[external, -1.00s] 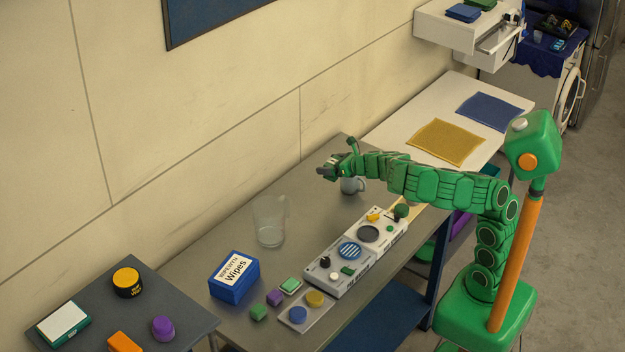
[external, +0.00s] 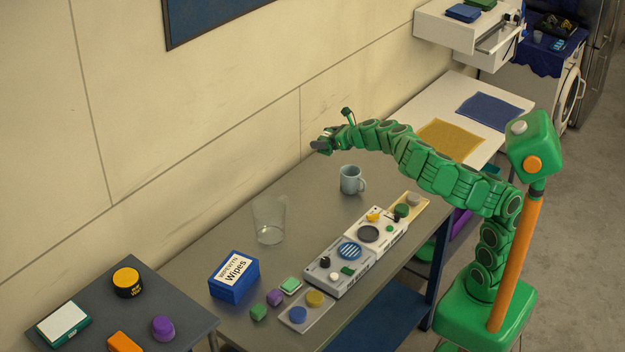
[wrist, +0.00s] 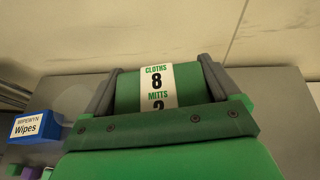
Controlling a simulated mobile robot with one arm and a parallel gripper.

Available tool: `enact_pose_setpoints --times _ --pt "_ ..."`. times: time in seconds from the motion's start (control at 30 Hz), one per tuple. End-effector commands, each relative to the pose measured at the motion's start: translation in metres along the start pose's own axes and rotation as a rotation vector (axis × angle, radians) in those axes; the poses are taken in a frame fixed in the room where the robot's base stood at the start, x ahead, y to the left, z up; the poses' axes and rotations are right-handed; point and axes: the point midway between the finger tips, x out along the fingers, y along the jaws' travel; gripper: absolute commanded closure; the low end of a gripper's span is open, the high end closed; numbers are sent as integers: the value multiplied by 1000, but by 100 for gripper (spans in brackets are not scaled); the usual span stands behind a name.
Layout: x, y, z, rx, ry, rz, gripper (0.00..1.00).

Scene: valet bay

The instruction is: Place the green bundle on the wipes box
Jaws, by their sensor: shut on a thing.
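My gripper (external: 322,146) is high above the far end of the grey bench, near the wall. In the wrist view my gripper (wrist: 159,68) has its grey fingers closed on the two sides of the green bundle (wrist: 200,88). The bundle has a white band reading "CLOTHS 8 MITTS"; its lower part is hidden behind my gripper's body. In the external view the bundle is too small to tell clearly. The blue wipes box (external: 234,284) with a white label stands on the bench's near left, well apart from my gripper. It also shows at the wrist view's left edge (wrist: 38,127).
A clear glass vessel (external: 269,222) stands between the box and my gripper's area. A grey mug (external: 352,180) and a control panel (external: 350,255) with knobs lie to the right. Small green and purple blocks (external: 275,297) sit beside the box. The box top looks clear.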

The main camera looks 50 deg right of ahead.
Motion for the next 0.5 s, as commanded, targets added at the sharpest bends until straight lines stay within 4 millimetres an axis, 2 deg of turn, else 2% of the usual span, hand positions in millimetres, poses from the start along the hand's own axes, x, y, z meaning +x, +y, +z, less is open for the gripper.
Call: enact_pose_setpoints --times 0.17,0.27,0.5 --pt "13 39 4 -44 3 99 45" --pt "20 69 5 -76 7 177 45" --pt "30 163 9 -180 9 416 45"
